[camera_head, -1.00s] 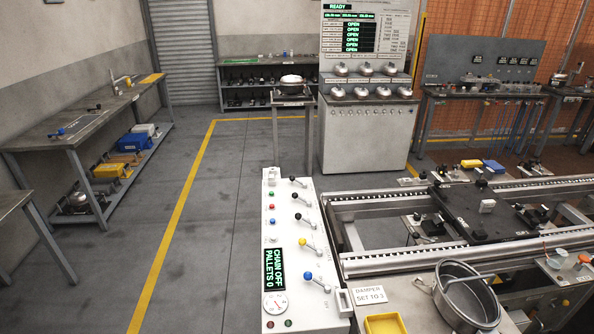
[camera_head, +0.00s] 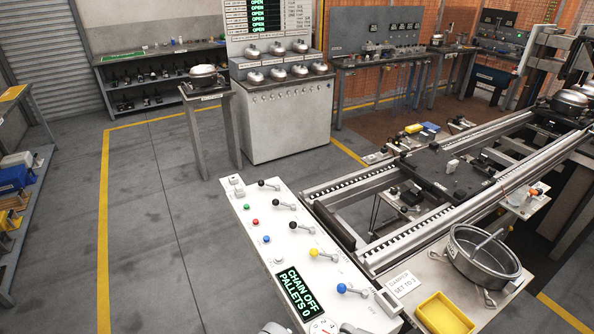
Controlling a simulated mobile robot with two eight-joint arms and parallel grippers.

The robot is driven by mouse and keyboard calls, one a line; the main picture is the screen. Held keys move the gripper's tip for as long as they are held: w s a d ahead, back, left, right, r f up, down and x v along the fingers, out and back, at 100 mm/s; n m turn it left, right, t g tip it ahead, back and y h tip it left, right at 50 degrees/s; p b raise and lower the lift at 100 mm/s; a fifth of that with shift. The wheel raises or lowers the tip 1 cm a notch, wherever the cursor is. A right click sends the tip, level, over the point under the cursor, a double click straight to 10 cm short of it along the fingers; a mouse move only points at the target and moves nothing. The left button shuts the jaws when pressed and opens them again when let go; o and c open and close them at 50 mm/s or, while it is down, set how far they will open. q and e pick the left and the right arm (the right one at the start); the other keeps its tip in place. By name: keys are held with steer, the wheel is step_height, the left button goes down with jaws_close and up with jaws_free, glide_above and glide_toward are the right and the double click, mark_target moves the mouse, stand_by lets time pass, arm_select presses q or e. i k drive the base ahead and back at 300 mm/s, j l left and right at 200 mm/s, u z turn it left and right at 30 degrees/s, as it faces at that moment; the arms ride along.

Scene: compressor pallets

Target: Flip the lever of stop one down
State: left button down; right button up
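A white control panel (camera_head: 262,235) stands in the lower middle. A row of levers runs along its right side: three with black knobs, the far one (camera_head: 262,184), the middle one (camera_head: 278,203) and the near one (camera_head: 293,225), then one with a yellow knob (camera_head: 314,252) and one with a blue knob (camera_head: 342,288). The lever labels are too small to read, so I cannot tell which is stop one. The panel display (camera_head: 295,293) reads CHAIN OFF, PALLETS 0. Neither gripper can be made out; small grey parts at the bottom edge are cut off.
A conveyor with a dark pallet (camera_head: 447,172) lies right of the panel. A metal pot (camera_head: 484,262), a yellow bin (camera_head: 443,315) and a DAMPER SET TO 3 card (camera_head: 402,283) are at the lower right. Open floor (camera_head: 160,240) lies left of the panel.

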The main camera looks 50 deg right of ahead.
mark_target(261, 183)
steer(key=i+l+z, duration=0.1)
steer(key=z, duration=0.3)
steer(key=i+z, duration=0.5)
steer(key=z, duration=0.3)
steer(key=i+j+z, duration=0.2)
steer(key=z, duration=0.15)
steer(key=i+j+z, duration=0.1)
steer(key=i+z, duration=0.35)
steer(key=i+j+z, duration=0.15)
steer(key=i+z, duration=0.15)
steer(key=z, duration=0.2)
